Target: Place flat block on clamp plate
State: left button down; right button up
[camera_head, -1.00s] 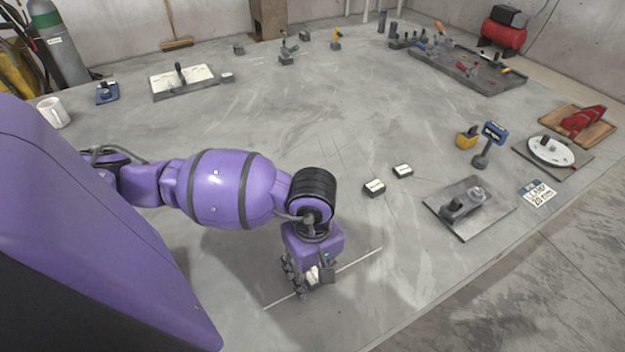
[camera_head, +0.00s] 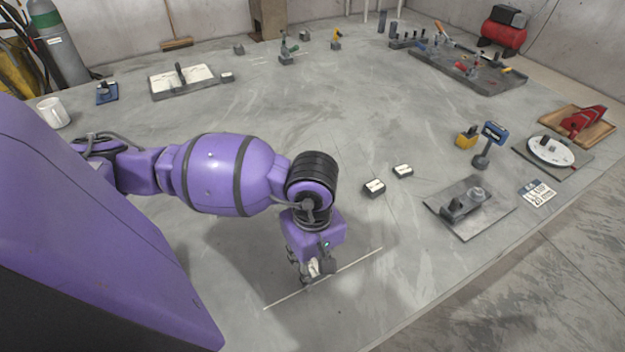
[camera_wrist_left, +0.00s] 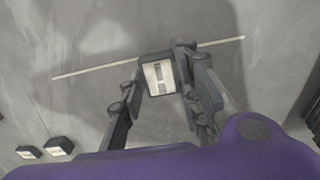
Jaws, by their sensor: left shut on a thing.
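My left gripper (camera_head: 313,268) is shut on a small block, a dark flat block with a white label on its face. In the left wrist view the block (camera_wrist_left: 160,77) sits between the two fingers, and the gripper (camera_wrist_left: 163,66) is over bare table and a thin pale line. In the head view the block is mostly hidden by the fingers. The clamp plate (camera_head: 493,214), a grey metal plate with a dark clamp and a round knob on it, lies to the right near the table edge, well apart from the gripper. My right gripper is not in view.
Two dark blocks with white labels (camera_head: 374,188) (camera_head: 403,171) lie between gripper and plate. A blue-headed stand (camera_head: 494,132), a yellow object (camera_head: 466,139) and a label card (camera_head: 538,193) surround the plate. The table's middle is clear.

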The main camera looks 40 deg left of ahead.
pick_arm(q)
jog(key=shift+s+d+r+m+p, duration=1.3)
jog(key=shift+s+d+r+p, duration=3.1)
jog(key=shift+s, duration=1.6)
jog(key=w+a+r+m+b, duration=0.1)
jog(key=w+a+r+m, duration=0.1)
jog(key=w+r+m, duration=0.8)
jog(key=w+r, duration=0.1)
jog(key=w, duration=0.4)
jog(key=shift+r+m, duration=0.3)
jog(key=shift+m, duration=0.1)
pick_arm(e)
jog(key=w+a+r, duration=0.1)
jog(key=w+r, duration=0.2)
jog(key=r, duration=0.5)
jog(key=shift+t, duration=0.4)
